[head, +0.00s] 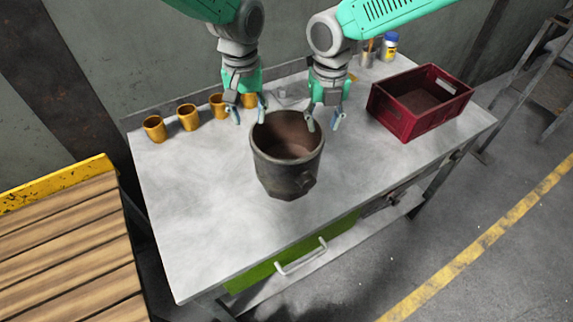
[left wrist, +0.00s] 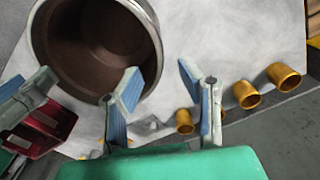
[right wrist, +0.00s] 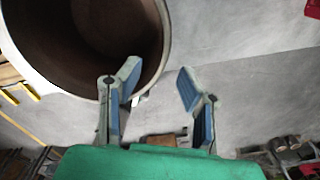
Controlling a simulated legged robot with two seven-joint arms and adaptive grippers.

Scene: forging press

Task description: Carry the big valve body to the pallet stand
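The big valve body (head: 277,178), a dark grey open-topped pot shape with a brown inside and a small side boss, stands upright on the grey table. Its open mouth also shows in the left wrist view (left wrist: 92,45) and the right wrist view (right wrist: 110,28). My left gripper (head: 249,110) is open at its far left rim, and my right gripper (head: 324,121) is open at its far right rim. In each wrist view one finger overlaps the rim and the other is outside; contact is unclear. The pallet stand (head: 62,235), wooden slats with a yellow edge, is at the left.
Several brass cups (head: 188,117) stand along the table's back edge. A red crate (head: 420,105) sits at the right, with a white-blue bottle (head: 390,46) behind it. A green drawer (head: 290,262) is under the table's front. The table's front left is clear.

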